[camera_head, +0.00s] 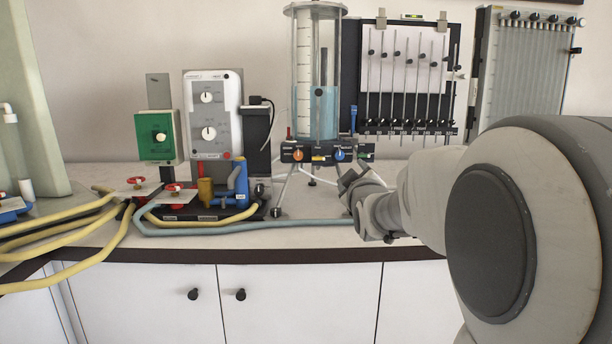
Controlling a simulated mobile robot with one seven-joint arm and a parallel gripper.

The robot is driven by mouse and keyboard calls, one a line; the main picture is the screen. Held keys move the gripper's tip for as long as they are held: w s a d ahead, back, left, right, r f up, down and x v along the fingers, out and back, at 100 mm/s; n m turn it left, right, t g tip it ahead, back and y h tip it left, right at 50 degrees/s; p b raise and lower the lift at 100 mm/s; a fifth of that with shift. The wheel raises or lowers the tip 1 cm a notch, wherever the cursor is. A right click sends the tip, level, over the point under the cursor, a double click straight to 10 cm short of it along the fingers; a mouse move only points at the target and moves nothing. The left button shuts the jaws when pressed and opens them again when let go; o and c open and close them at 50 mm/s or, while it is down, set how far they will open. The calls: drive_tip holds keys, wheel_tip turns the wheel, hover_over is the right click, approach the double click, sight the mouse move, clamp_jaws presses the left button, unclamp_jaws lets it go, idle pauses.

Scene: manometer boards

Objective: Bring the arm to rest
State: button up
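My arm reaches in from the right, with a large rounded joint close to the camera. Its far end, where my gripper (352,185) seems to be, is small and grey. It is in front of the lower right of the clear water cylinder (318,105), above the worktop (300,197). The fingers are too small and too much turned to show whether they are open or shut. I see nothing held. I cannot tell whether the arm touches anything.
A blue hose (300,223) runs along the worktop below the gripper. A valve base (200,227), a green box (155,137) and a white control box (213,113) stand left. Manometer boards (405,75) stand behind.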

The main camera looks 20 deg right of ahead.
drive_tip(key=s+a+f+m+g+y, duration=0.2)
drive_tip(key=s+a+f+g, duration=0.3)
drive_tip(key=s, duration=0.6)
drive_tip(key=s+a+f+m+g+y, duration=0.1)
drive_tip(key=s+a+f+m+g, duration=0.15)
drive_tip(key=s+a+f, duration=0.7)
drive_tip(key=s+a+f+m+g+y, duration=0.2)
drive_tip(key=s+a+g, duration=0.15)
drive_tip(key=s, duration=1.05)
wheel_tip(320, 180, up, 25)
drive_tip(key=p, duration=2.5)
drive_tip(key=shift+w+d+r+g, duration=0.15)
drive_tip(key=shift+w+d+g, duration=0.25)
drive_tip(key=shift+w+d, duration=0.05)
drive_tip(key=shift+n, duration=0.25)
